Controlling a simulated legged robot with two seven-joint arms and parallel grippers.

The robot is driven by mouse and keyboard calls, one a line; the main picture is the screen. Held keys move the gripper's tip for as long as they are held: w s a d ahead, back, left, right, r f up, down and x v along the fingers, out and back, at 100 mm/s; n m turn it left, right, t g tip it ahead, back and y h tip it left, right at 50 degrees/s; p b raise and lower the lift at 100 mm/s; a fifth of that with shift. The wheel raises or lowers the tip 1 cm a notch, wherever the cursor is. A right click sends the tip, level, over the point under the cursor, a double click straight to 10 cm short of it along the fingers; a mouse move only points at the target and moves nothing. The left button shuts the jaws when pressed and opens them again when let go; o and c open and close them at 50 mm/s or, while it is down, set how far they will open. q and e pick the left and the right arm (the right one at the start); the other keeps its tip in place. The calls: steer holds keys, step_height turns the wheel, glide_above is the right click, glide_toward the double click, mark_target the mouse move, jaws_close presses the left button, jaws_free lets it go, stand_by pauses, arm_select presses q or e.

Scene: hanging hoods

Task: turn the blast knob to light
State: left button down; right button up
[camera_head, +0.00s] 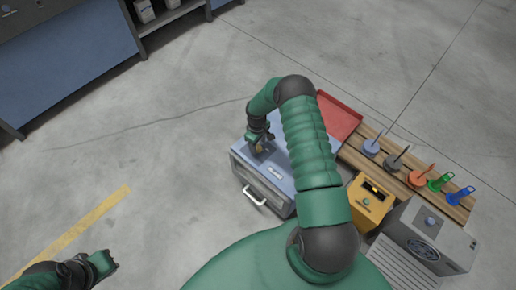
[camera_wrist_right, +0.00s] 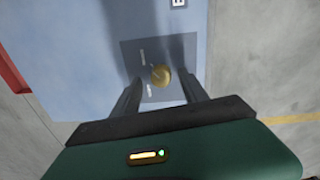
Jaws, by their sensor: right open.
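The blast knob looks like a round brass knob (camera_wrist_right: 160,76) on a dark grey square plate (camera_wrist_right: 150,50) with small pale labels, too blurred to read. The plate is on the top of a blue box (camera_head: 283,176), which has a white handle on its front. My right gripper (camera_head: 260,146) is above the box top, pointing down. In the right wrist view its two open fingers (camera_wrist_right: 161,84) are either side of the knob, apart from it. My left gripper (camera_head: 106,263) is at the bottom left, away from the box; its opening is unclear.
A red tray (camera_head: 338,116) lies behind the box. A wooden slatted rack (camera_head: 400,172) with several coloured upright tools stands at right. A yellow box (camera_head: 369,203) and a grey box (camera_head: 432,232) stand in front of it. A blue bench (camera_head: 75,55) is at upper left. Floor to the left is clear.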

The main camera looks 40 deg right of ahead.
steer(key=shift+f, duration=0.8)
steer(key=shift+r, duration=0.1)
jaws_close()
